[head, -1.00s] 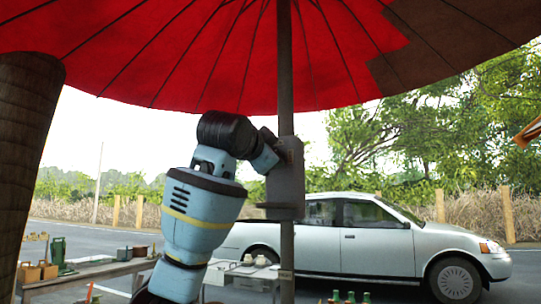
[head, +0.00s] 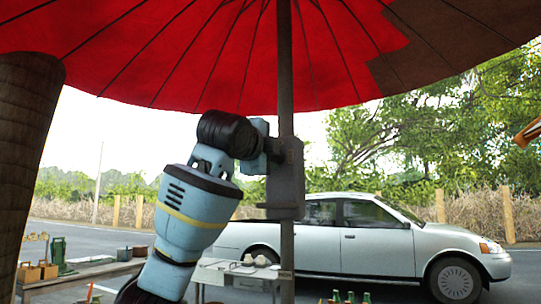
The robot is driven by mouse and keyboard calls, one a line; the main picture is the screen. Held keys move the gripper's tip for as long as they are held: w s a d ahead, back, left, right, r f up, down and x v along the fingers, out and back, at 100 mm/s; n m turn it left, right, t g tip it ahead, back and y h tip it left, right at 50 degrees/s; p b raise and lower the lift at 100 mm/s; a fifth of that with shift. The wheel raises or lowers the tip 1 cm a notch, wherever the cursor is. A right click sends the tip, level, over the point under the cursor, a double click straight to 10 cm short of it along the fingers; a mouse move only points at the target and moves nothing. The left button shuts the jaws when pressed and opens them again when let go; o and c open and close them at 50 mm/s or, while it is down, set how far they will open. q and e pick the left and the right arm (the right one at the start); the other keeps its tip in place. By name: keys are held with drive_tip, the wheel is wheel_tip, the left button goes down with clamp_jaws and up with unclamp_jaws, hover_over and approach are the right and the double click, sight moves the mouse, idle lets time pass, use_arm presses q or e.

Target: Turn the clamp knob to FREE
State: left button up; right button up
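A grey box-shaped clamp housing (head: 286,182) sits on the dark upright pole (head: 285,75) under the red parasol. My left arm rises from the bottom left, and my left gripper (head: 272,150) is at the upper left side of the housing, seeming to touch or overlap it. The gripper's fingers are small and partly hidden, so I cannot tell if they are open or shut. The knob cannot be made out; the gripper may cover it. No FREE mark is readable.
The red parasol canopy (head: 180,55) spreads overhead. A thick brown post (head: 27,140) stands at the left. Low tables (head: 80,272) with boxes and pots stand behind my arm. A silver car (head: 375,245) is parked on the road beyond. Space right of the pole is open.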

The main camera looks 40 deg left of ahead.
idle(0.5)
use_arm(q)
drive_tip(key=o, duration=1)
drive_tip(key=shift+s, duration=0.1)
drive_tip(key=v, duration=0.7)
drive_tip(key=shift+s, duration=0.3)
drive_tip(key=shift+d, duration=0.1)
